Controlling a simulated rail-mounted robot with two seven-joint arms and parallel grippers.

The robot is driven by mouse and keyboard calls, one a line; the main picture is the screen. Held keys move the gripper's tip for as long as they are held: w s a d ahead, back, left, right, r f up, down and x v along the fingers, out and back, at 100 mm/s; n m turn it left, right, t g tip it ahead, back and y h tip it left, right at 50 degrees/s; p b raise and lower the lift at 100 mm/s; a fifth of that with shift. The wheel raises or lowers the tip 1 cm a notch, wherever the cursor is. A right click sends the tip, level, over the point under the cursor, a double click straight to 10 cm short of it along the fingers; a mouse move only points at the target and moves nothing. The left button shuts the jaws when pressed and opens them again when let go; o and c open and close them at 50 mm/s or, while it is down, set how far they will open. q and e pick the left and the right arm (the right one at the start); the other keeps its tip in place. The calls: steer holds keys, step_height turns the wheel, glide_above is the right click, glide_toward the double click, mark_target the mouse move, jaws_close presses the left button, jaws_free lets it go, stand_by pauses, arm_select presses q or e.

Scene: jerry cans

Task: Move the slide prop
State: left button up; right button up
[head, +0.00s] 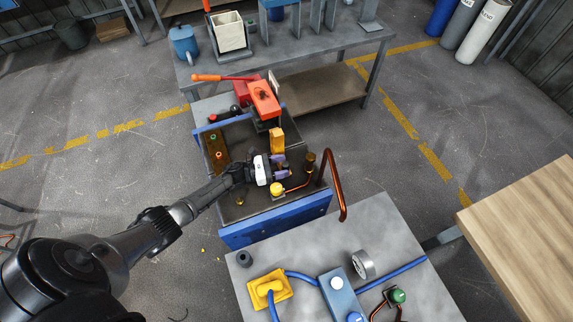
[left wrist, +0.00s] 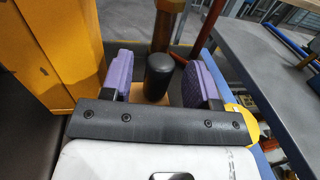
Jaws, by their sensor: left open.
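My left gripper (head: 283,167) is over the dark top of the blue-framed machine (head: 277,224). In the left wrist view its purple finger pads (left wrist: 160,80) are apart. A black round-topped knob (left wrist: 159,70) stands between them, with a gap on each side. A brown post (left wrist: 168,25) rises behind it; a brown post also shows in the head view (head: 311,158). A yellow block (head: 277,140) stands beside the gripper, and a yellow body fills the wrist view's left (left wrist: 50,60). I cannot tell for sure which part is the slide prop. My right gripper is not in view.
A yellow round knob (head: 277,189) is close to the gripper. A bent copper pipe (head: 334,180) rises at the machine's right. An orange clamp-like part (head: 264,98) is at its back. A grey table (head: 300,248) with hoses and a gauge (head: 362,264) lies in front.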

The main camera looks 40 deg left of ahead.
arm_select(q)
steer(key=shift+x, duration=0.95)
steer(key=shift+c, duration=0.3)
jaws_close()
